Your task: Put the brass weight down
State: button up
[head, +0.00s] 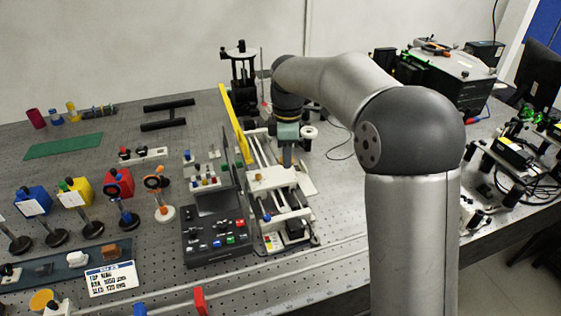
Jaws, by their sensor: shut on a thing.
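My gripper (287,160) points down over the long rail stage (268,180) in the middle of the bench. Its fingers are shut. The brass weight between them is too small and too hidden by the gripper to make out clearly. I cannot tell whether its underside touches the stage.
A yellow upright bar (234,122) stands close left of my gripper. A dark control box (214,228) with coloured knobs sits to the front left. A black stand (240,75) rises behind. Bare bench shows around the green mat (64,146) at left.

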jog(key=p, duration=0.2)
send_over(283, 173)
notch_tip(283, 173, down, 7)
jog(key=shift+s+r, duration=0.1)
jog(key=shift+r, duration=0.05)
jog(key=shift+f+p, duration=0.3)
jog(key=shift+f, duration=1.2)
jog(key=shift+f, duration=0.1)
jog(key=shift+f, duration=0.15)
jog(key=o, duration=1.1)
